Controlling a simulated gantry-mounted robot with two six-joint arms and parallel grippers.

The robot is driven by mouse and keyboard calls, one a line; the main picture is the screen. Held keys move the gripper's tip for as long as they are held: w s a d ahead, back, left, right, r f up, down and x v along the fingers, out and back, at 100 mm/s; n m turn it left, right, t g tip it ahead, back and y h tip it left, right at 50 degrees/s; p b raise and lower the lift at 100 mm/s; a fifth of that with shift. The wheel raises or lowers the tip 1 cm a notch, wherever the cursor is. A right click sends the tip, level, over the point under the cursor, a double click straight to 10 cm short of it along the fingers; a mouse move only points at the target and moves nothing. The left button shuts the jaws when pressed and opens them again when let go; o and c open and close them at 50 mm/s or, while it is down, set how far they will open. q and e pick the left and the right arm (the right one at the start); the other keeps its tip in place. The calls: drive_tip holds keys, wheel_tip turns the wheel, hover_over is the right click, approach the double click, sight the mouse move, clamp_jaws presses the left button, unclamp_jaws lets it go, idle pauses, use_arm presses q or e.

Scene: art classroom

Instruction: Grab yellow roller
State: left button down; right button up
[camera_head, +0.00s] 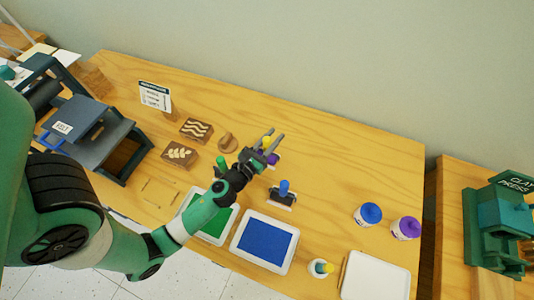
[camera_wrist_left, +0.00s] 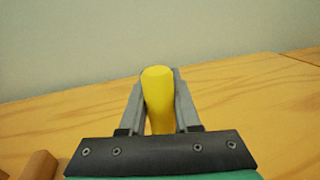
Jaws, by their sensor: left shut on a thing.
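My left gripper (camera_head: 275,143) reaches out over the table from the left. It is shut on the yellow roller's handle (camera_head: 266,141), which stands between the two grey fingers. In the left wrist view the yellow handle (camera_wrist_left: 158,98) shows upright between the fingers (camera_wrist_left: 160,100). The roller's lower part is hidden by the gripper, so I cannot tell whether it touches the table. My right gripper is in neither view.
A blue-handled roller (camera_head: 284,188) and a purple piece (camera_head: 272,160) are close to the gripper. Green (camera_head: 215,228) and blue (camera_head: 264,242) trays lie nearer. Carved blocks (camera_head: 196,130) stand left; paint jars (camera_head: 369,214) stand right.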

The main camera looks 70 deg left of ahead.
use_arm(q)
drive_tip(key=shift+r, duration=0.15)
idle(0.3)
wheel_tip(320, 180, up, 18)
drive_tip(key=p, duration=1.7)
